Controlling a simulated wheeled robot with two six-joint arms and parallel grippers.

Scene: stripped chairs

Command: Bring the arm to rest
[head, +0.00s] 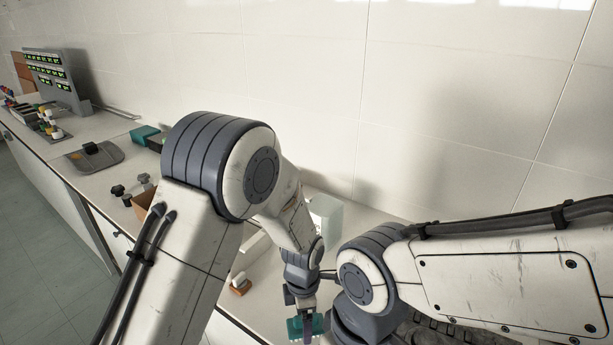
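My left arm rises from the bottom left, bends at a large grey-banded elbow, and reaches down over the bench. Its gripper (304,322) is small and dark near the bottom edge, partly cut off. A teal toothed piece (294,328) shows at its fingers; I cannot tell whether it is held or lies behind them. My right arm comes in from the right edge and bends down at a grey joint beside the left wrist. The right gripper is not visible.
The pale bench (100,125) runs along a white tiled wall (290,90). On it are a grey panel with green displays (50,75), a grey tray (95,158), a teal box (146,134), dark knobs (118,191), a small orange-brown block (240,287) and a pale box (327,215) behind my arm.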

